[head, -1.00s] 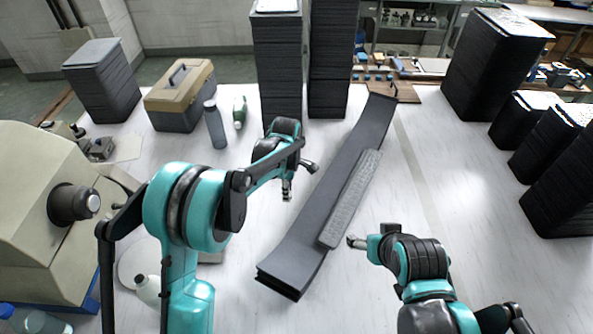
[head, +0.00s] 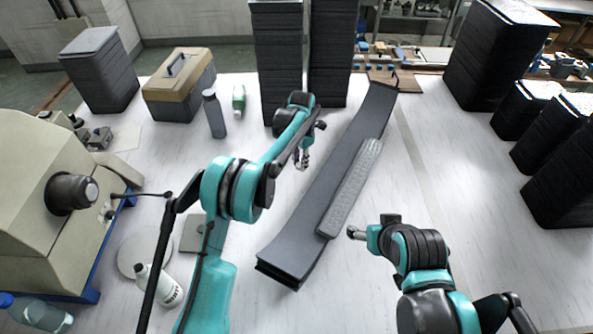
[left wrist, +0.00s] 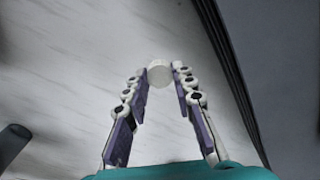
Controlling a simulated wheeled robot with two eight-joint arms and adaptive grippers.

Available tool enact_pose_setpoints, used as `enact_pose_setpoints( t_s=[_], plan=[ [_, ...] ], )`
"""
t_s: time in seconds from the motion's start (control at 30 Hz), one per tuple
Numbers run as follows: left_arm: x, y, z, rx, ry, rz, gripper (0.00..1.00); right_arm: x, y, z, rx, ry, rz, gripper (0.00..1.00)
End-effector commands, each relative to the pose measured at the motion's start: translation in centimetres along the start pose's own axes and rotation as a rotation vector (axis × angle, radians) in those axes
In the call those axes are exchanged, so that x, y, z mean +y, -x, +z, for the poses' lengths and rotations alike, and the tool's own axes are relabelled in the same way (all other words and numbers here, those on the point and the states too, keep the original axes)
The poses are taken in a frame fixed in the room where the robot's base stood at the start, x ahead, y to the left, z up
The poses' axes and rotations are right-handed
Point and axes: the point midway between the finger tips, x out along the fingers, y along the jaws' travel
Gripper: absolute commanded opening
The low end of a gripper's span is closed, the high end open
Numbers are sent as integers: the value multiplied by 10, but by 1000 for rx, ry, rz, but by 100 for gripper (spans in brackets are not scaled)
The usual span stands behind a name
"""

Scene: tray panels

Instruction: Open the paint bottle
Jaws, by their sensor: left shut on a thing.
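My left gripper (head: 302,160) is over the table beside the long dark panel, well away from the bottle. In the left wrist view its fingers (left wrist: 160,76) are shut on a small round white cap (left wrist: 160,72) at their tips. My right gripper (head: 355,233) is right of the panel; its finger opening cannot be made out.
Long dark panels (head: 290,238) lie across the middle, with a grey textured strip (head: 350,190) on them. Tall dark stacks (head: 278,60) stand behind. A toolbox (head: 180,90), a grey bottle (head: 214,115) and a green bottle (head: 239,100) are at the back left. A beige machine (head: 45,200) fills the left.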

Motion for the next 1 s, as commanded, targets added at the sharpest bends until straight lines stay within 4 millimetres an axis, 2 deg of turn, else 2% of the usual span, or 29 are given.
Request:
enact_pose_setpoints(
  t_s=[0.03,0.17,0.27,0.5,0.9,0.93,1.0],
  plan=[
    [8,-6,0,0,2,0,0,0,-3,2,0,0,0,74],
    [18,-11,0,0,-1,0,0,0,-5,3,0,0,0,74],
    [19,-16,0,0,-2,0,0,0,-6,5,0,0,0,74],
    [19,-51,0,0,-2,0,0,0,-19,13,0,0,0,74],
    [19,-56,0,0,-1,0,0,0,-20,14,0,0,0,74],
    [19,-54,0,0,-1,0,33,0,-19,14,0,0,0,74],
    [19,-54,0,0,-1,0,46,0,-19,14,0,0,0,74]
  ],
)
